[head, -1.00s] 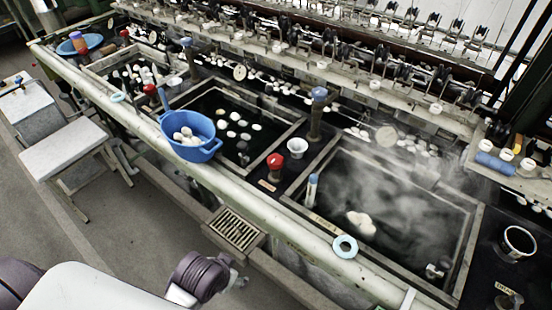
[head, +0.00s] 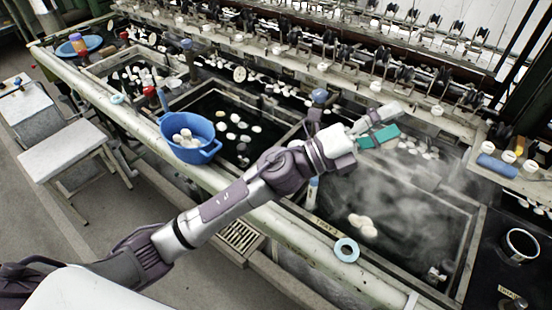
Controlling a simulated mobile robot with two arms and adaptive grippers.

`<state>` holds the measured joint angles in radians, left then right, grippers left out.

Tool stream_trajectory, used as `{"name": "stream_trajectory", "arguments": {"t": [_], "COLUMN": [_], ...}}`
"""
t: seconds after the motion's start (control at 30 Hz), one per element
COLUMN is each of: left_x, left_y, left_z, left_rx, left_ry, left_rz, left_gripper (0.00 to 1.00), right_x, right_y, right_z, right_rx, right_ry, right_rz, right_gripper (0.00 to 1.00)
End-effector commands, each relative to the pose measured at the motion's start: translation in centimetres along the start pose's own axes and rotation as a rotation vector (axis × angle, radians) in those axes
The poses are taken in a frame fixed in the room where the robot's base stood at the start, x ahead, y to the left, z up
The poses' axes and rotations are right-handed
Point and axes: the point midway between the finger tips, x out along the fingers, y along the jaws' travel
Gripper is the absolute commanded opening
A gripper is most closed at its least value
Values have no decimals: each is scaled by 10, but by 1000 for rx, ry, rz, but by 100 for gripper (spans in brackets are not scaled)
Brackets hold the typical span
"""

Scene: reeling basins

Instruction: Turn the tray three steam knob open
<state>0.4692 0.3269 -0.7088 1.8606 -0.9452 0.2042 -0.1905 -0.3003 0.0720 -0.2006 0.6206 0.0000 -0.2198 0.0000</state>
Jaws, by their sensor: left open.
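The tray three basin (head: 400,215) is the steaming dark basin at the right, with pale cocoons in it and a label on its front rim. A blue-topped post (head: 319,96) stands at its back left corner. My right gripper is not in view.
A blue colander (head: 188,151) with cocoons sits on the front rail left of my arm. A pale blue ring (head: 346,250) lies on the rail. A dark pot (head: 520,243) stands at the right. Reeling machinery runs along the back.

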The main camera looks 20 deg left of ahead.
Motion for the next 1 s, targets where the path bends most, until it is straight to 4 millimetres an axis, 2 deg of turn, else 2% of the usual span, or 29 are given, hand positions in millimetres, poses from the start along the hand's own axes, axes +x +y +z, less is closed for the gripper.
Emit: {"name": "stream_trajectory", "arguments": {"t": [0.03,0.1,0.17,0.2,0.27,0.33,0.4,0.5,0.6,0.7,0.8,1.0], "left_x": [12,13,4,-8,-31,-63,-97,-138,-168,-185,-193,-204], "left_y": [4,22,45,62,85,105,113,106,89,77,75,100], "left_z": [-18,-42,-50,-49,-35,-4,36,92,133,154,161,154], "left_rx": [148,336,486,579,702,815,885,925,921,903,892,887], "left_ry": [177,426,635,773,968,1174,1345,1519,1623,1675,1693,1696], "left_rz": [23,80,155,219,337,498,673,907,1086,1190,1230,1228], "left_gripper": [71,71,71,71,71,71,71,71,71,71,71,71], "right_x": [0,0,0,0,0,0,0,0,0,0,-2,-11], "right_y": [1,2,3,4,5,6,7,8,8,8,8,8], "right_z": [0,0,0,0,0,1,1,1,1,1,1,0], "right_rx": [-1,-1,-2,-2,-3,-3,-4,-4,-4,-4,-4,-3], "right_ry": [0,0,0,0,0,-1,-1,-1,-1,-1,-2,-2], "right_rz": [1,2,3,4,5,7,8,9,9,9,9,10], "right_gripper": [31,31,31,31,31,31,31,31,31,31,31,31]}}
